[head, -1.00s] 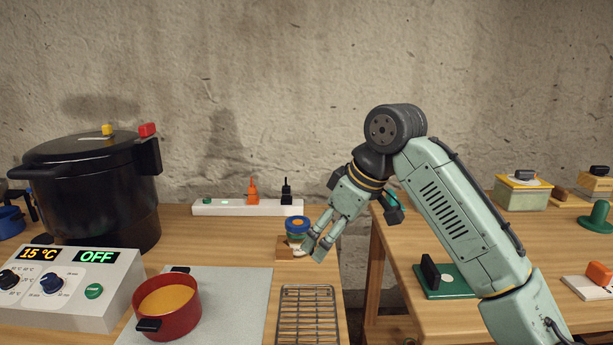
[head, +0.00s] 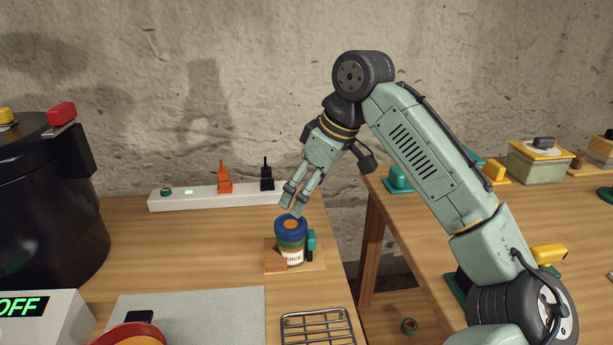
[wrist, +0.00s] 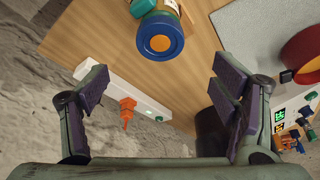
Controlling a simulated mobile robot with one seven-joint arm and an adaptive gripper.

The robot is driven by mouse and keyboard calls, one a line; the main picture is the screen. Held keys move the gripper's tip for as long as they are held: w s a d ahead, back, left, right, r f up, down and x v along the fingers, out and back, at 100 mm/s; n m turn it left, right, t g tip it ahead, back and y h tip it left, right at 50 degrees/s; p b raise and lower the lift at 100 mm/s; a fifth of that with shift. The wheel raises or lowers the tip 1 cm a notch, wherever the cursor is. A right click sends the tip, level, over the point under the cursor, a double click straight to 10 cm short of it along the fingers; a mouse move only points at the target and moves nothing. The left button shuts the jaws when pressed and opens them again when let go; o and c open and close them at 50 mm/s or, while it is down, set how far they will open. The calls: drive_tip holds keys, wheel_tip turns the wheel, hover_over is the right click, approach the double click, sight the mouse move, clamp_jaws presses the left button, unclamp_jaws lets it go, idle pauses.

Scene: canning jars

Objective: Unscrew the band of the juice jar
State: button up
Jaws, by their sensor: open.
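The juice jar (head: 291,256) stands upright on a small wooden board on the left table, with a teal and black piece beside it. Its blue band (head: 291,227) sits on top around an orange-brown lid centre. In the wrist view the band (wrist: 176,35) shows at the top, beyond my fingertips. My gripper (head: 292,204) points down just above the jar in the head view. In the wrist view my gripper (wrist: 160,85) has its fingers wide apart with nothing between them. I cannot tell from the head view whether a fingertip touches the band.
A white power strip (head: 205,196) with orange and black plugs lies behind the jar. A black pot (head: 40,205) stands at the left. A wire rack (head: 317,328) and a grey mat (head: 200,310) lie in front. A gap separates the right table (head: 410,260).

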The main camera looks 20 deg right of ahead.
sight(290, 223)
drive_tip(key=p+x, duration=0.1)
drive_tip(key=x, duration=0.8)
drive_tip(key=c, duration=1.4)
drive_tip(key=shift+o, duration=0.2)
drive_tip(key=shift+r+n+p, duration=0.3)
drive_tip(key=shift+n+p, duration=0.3)
drive_tip(key=shift+p, duration=0.55)
drive_tip(key=shift+n+g+y+p, duration=0.4)
drive_tip(key=shift+n+p, duration=0.2)
drive_tip(key=shift+f+n+p, duration=0.15)
drive_tip(key=shift+n+p, duration=0.3)
drive_tip(key=shift+n, duration=0.45)
drive_tip(key=shift+d+f+g, duration=0.1)
drive_tip(key=shift+f+g, duration=0.05)
drive_tip(key=shift+g, duration=0.15)
